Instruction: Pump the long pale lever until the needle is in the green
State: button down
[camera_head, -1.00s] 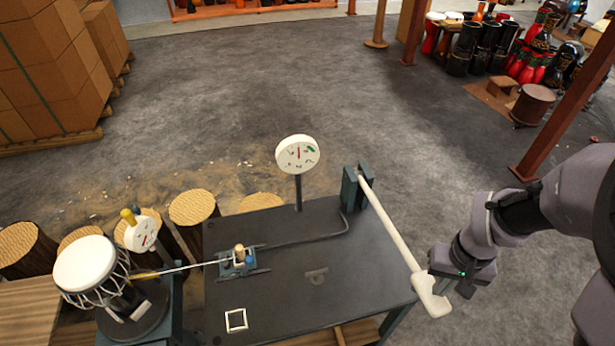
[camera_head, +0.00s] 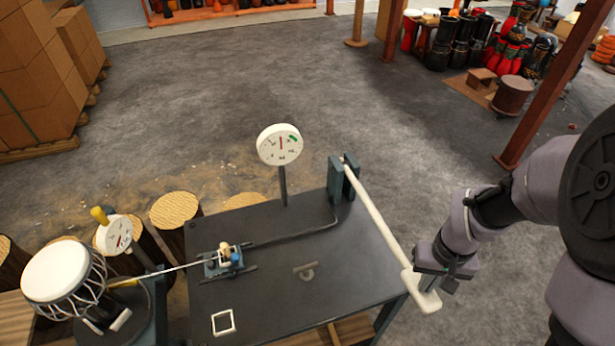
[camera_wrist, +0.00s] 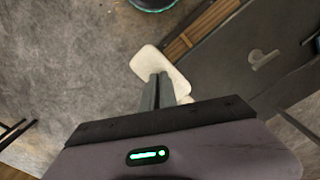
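The long pale lever (camera_head: 377,218) runs from a dark upright bracket (camera_head: 343,180) at the table's back right down to a wide paddle end (camera_head: 422,291) past the table's right edge. The paddle also shows in the wrist view (camera_wrist: 150,62). My gripper (camera_head: 427,282) is at the paddle; in the wrist view its two fingers (camera_wrist: 158,92) are close together over it, with no clear gap. I cannot tell whether they touch it. The round white gauge (camera_head: 280,145) stands on a post. Its red needle points nearly straight up, left of the green mark (camera_head: 293,138).
The dark table (camera_head: 300,285) carries a small clamp (camera_head: 224,258) and a white square outline (camera_head: 223,322). A drum (camera_head: 62,280) and a second gauge (camera_head: 114,235) stand at left. Log stumps (camera_head: 174,209) line the table's back left. Open floor lies behind and right.

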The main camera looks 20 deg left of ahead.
notch_tip(320, 180, down, 12)
jog(key=b, duration=1)
notch_tip(320, 180, up, 19)
jog(key=p, duration=1.6)
jog(key=shift+s+d+f, duration=0.15)
jog(key=shift+f+b, duration=0.2)
jog(key=shift+b, duration=0.1)
jog(key=shift+f, duration=0.1)
notch_tip(320, 180, up, 6)
jog(key=p, duration=0.5)
jog(key=s+a+r+m+t+y+b, duration=0.1)
jog(key=s+a+r+m+t+b, duration=0.1)
jog(key=s+b, duration=0.4)
jog(key=s+a+r+m+t+y+b, duration=0.1)
jog(key=s+a+r+m+t+b, duration=0.1)
jog(key=s+b, duration=0.4)
jog(key=m+t+b, duration=0.1)
jog(key=b, duration=0.2)
jog(key=shift+a+m+t+b, duration=0.2)
jog(key=shift+m+t+b, duration=0.1)
jog(key=shift+t+b, duration=0.1)
